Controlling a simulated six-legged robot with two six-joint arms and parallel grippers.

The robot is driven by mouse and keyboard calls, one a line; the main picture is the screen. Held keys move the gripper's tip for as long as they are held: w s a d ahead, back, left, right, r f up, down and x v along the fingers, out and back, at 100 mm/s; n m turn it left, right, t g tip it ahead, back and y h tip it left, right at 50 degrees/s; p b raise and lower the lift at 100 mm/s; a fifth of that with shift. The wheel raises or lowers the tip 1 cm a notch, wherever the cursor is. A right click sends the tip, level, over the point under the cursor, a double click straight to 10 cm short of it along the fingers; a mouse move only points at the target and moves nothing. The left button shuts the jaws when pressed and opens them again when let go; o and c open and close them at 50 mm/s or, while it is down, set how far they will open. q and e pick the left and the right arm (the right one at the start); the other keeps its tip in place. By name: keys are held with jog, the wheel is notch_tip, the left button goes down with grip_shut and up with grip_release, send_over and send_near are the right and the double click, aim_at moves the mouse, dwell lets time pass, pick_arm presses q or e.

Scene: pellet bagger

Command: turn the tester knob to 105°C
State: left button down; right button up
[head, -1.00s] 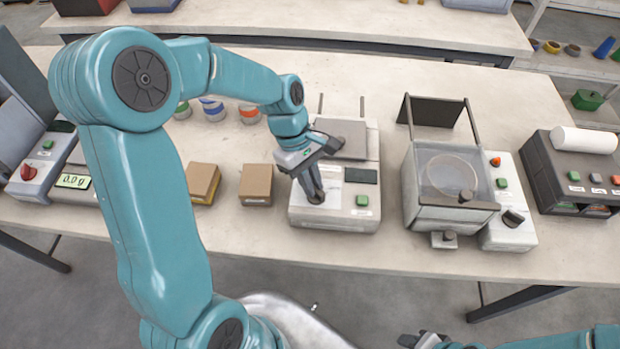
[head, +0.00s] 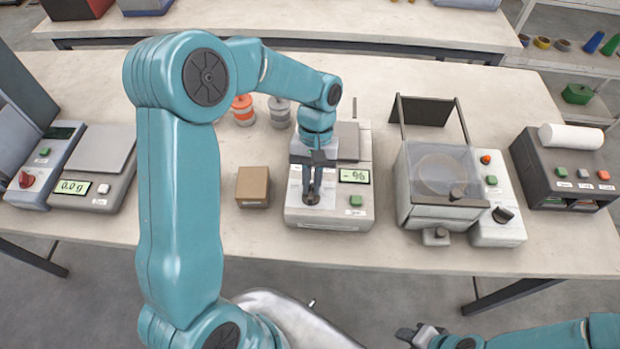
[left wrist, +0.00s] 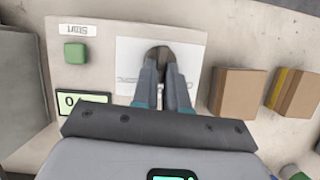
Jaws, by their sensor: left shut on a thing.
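The tester (head: 330,220) is a pale box with a lit display (head: 354,176) reading "- %" and a green button (head: 355,200). Its dark knob (head: 312,198) stands on a white printed panel at the front left. In the left wrist view the knob (left wrist: 157,52) shows between the fingertips. My left gripper (head: 312,192) points down and is shut on the knob. The fingers cover most of the panel's scale, so I cannot read the setting. My right gripper (head: 418,335) is at the bottom edge, away from the tester, its jaws unclear.
A cardboard box (head: 252,187) stands left of the tester. A sealer-like machine with a clear lid (head: 438,170) is to the right, a dark printer (head: 570,175) beyond it. A scale (head: 100,175) is at left. Bare tabletop lies before the tester.

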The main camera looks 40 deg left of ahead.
pick_arm(q)
jog(key=m, duration=0.2)
jog(key=m+y, duration=0.1)
jog(key=m, duration=0.1)
jog(key=d+m+y, duration=0.1)
jog(key=shift+m+g, duration=0.3)
jog(key=shift+m, duration=0.1)
jog(key=m, duration=0.1)
jog(key=m+y, duration=0.1)
jog(key=m, duration=0.1)
jog(key=m+y+b, duration=0.1)
jog(key=m, duration=0.1)
jog(key=shift+d, duration=0.25)
jog(key=shift+s+m, duration=0.1)
jog(key=shift+m, duration=0.2)
jog(key=c, duration=1.2)
grip_release()
jog(key=shift+o, duration=0.2)
